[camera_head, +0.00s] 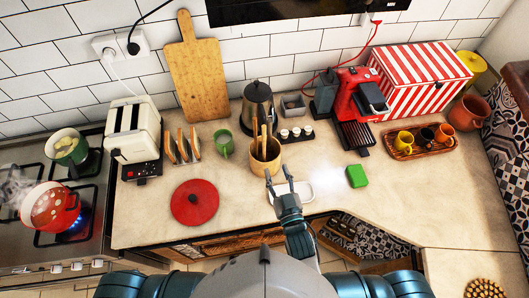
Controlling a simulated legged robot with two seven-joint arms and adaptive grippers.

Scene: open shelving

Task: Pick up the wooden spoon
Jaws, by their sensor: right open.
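A round wooden pot (266,164) stands near the middle of the counter. Slim wooden utensils stand in it; one wooden handle (264,140) rises out of it, and another leans just left of it. I cannot tell which is the wooden spoon; their lower ends are hidden in the pot. My right gripper (279,174) is open and empty, with its fingers pointing toward the front of the pot. I cannot tell whether the fingertips touch the pot. My left gripper is not in view.
A white tray (303,192) lies beside my right gripper. A kettle (258,106), green mug (224,143) and small jar rack (296,134) stand near the pot. A stove with steaming pot (50,207) is far left.

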